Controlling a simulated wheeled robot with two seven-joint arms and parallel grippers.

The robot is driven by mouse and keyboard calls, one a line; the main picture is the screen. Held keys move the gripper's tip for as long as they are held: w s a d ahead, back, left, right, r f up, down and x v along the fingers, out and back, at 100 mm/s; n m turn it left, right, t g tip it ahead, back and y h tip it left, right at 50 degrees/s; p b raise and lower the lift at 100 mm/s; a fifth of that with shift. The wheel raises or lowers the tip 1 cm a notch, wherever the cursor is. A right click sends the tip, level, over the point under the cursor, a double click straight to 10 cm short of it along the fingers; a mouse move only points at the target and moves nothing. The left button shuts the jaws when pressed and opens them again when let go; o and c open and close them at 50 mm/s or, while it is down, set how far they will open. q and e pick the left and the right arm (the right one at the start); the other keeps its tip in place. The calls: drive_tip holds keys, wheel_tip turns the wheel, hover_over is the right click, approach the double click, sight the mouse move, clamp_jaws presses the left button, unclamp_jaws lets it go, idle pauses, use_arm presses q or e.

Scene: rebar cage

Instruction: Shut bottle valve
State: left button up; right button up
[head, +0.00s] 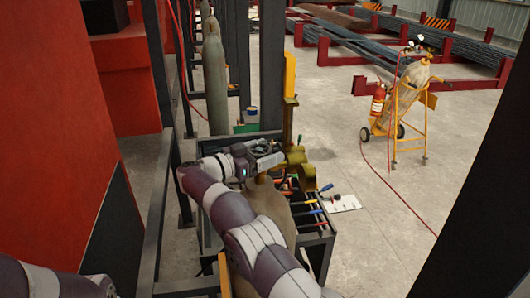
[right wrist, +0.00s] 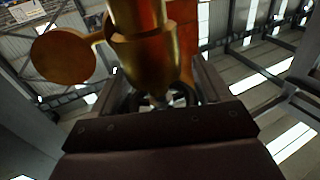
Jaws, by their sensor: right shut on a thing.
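The gas bottle (head: 268,203) is tan and stands in the middle of the head view, partly hidden behind my right arm. Its brass valve (head: 296,157) is at the top. My right gripper (head: 272,157) reaches the valve from the left and is shut on it. In the right wrist view the brass valve body (right wrist: 145,62) fills the top middle, with a round brass disc (right wrist: 62,55) to its left. The fingers of my right gripper (right wrist: 165,100) close around a dark part below the brass. The exact contact is partly hidden. My left gripper is out of view.
A dark rack (head: 318,240) with coloured-handled tools stands beside the bottle. A yellow post (head: 289,75) rises behind the valve. Red panels (head: 60,130) and dark steel posts (head: 272,65) crowd the left. A yellow bottle cart (head: 400,110) stands on open floor at right.

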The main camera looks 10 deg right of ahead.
drive_tip(key=shift+r, duration=0.2)
drive_tip(key=o, duration=0.9)
drive_tip(key=shift+o, duration=0.2)
drive_tip(key=shift+f, duration=0.15)
drive_tip(key=shift+s+a+f+b, duration=0.2)
drive_tip(key=shift+s+a+b, duration=0.05)
drive_tip(key=shift+a+b, duration=0.35)
drive_tip(key=shift+s+a+f+b, duration=0.15)
drive_tip(key=shift+s+a+b, duration=0.05)
drive_tip(key=shift+a+b, duration=0.35)
drive_tip(key=v, duration=0.3)
drive_tip(key=r+v, duration=0.1)
drive_tip(key=v, duration=0.1)
drive_tip(key=shift+d+f, duration=0.1)
drive_tip(key=shift+f, duration=0.05)
